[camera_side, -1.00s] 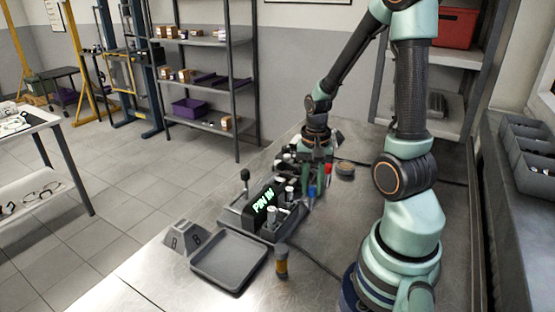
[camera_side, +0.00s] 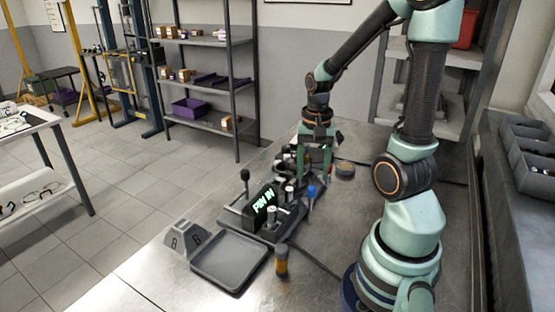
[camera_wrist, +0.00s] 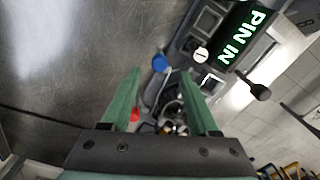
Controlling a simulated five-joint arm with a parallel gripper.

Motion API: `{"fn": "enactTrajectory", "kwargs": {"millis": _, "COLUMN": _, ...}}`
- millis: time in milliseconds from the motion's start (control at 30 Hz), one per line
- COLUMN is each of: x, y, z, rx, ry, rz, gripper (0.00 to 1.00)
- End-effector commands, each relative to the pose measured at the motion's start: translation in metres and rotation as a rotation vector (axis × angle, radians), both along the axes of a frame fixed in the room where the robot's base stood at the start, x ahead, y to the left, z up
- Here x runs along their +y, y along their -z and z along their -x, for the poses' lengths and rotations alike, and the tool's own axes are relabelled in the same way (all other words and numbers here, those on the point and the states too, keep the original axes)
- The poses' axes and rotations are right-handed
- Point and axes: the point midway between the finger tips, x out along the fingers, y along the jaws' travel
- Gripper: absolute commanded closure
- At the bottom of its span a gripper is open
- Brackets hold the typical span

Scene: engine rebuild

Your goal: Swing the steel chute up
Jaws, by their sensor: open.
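My gripper (camera_side: 315,178) is over the far end of the dark bench fixture (camera_side: 236,212), pointing down. In the wrist view my gripper (camera_wrist: 160,72) has its two green fingers apart. Between them, lower down, is a cluster of small metallic parts (camera_wrist: 172,108). I cannot tell which of these is the steel chute; the fingers and the other parts partly hide it. A blue knob (camera_wrist: 160,62) lies just beyond the fingertips, and a red part (camera_wrist: 135,114) shows beside the left finger. Nothing is clearly held.
The fixture's lit display (camera_wrist: 243,38) reads "PIN IN". A grey tray (camera_side: 229,262), a grey block (camera_side: 185,240) and an orange-banded cylinder (camera_side: 281,262) are in front. Bare bench lies around my base.

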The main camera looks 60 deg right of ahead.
Motion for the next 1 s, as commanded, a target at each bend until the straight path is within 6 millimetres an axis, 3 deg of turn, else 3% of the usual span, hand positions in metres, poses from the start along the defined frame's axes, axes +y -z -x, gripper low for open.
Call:
{"fn": "enactTrajectory", "kwargs": {"millis": 200, "x": -0.001, "y": -0.045, "z": -0.001, "rx": -0.006, "ry": 0.000, "rz": 0.004, "gripper": 0.39}}
{"fn": "enactTrajectory", "kwargs": {"millis": 400, "x": 0.000, "y": -0.069, "z": -0.001, "rx": -0.003, "ry": 0.000, "rz": 0.002, "gripper": 0.39}}
{"fn": "enactTrajectory", "kwargs": {"millis": 867, "x": 0.001, "y": -0.075, "z": -0.001, "rx": -0.003, "ry": -0.007, "rz": 0.002, "gripper": 0.39}}
{"fn": "enactTrajectory", "kwargs": {"millis": 1000, "x": 0.019, "y": -0.082, "z": -0.011, "rx": -0.049, "ry": -0.141, "rz": 0.035, "gripper": 0.39}}
